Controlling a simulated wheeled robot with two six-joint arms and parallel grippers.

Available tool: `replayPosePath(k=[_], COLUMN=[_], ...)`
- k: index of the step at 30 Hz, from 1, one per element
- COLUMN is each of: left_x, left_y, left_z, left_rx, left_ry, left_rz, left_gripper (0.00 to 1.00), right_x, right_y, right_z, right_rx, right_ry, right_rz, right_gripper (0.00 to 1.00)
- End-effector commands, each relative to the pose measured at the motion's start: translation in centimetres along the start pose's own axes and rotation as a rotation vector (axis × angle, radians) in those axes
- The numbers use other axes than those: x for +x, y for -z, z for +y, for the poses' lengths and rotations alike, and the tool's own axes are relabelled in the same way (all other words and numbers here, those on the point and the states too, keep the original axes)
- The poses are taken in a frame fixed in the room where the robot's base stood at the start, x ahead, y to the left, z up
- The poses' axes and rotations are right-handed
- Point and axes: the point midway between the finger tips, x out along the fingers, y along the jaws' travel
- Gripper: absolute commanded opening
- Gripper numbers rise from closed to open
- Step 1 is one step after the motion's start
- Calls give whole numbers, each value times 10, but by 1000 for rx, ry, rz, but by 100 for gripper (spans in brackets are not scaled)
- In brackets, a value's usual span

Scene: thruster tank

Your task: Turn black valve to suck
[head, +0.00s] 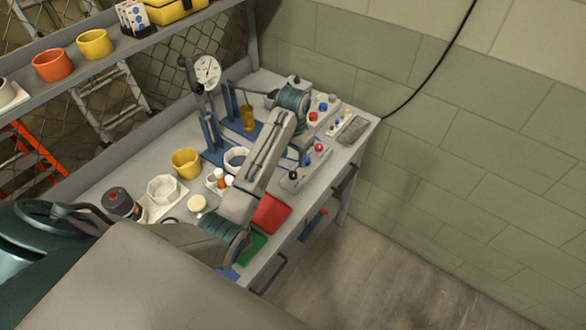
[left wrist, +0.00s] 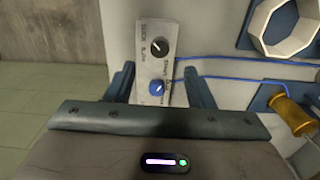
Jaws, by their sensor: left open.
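The black valve (left wrist: 159,46) is a round dark knob with a light pointer line, at the far end of a narrow light panel (left wrist: 150,68) in the left wrist view. A blue knob (left wrist: 156,87) sits nearer on the same panel. The panel lettering is too small to read surely. My left gripper (left wrist: 160,88) is open and empty, its fingers to either side of the panel; the blue knob shows between them. The black valve shows beyond the fingertips, apart from them. In the head view the black valve (head: 294,175) is beside my left arm. My right gripper is not seen.
The bench (head: 365,122) is crowded. A gold spool (left wrist: 292,112) and a white octagonal ring (left wrist: 272,27) lie right of the panel in the left wrist view. A red tray (head: 271,211) and yellow cup (head: 186,163) are near my arm. Floor (head: 370,270) is clear.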

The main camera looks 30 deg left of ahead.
Motion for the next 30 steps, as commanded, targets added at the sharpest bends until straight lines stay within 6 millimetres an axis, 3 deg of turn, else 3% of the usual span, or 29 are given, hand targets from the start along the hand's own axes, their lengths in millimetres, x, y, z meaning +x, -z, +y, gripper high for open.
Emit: replayPosePath(k=[1, 3, 7, 30], left_x=[-8, -25, -34, -35], left_y=[1, 0, 0, 0], left_z=[0, 0, 0, 0], left_rx=[0, 0, 0, 0], left_ry=[1, 0, 0, -1], left_rz=[6, 1, 0, 0], left_gripper=[48, 48, 48, 48], right_x=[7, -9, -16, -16], right_y=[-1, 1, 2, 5], right_z=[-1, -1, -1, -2], right_rx=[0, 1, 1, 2], right_ry=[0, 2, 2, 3], right_rz=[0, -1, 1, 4], right_gripper=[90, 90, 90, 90])
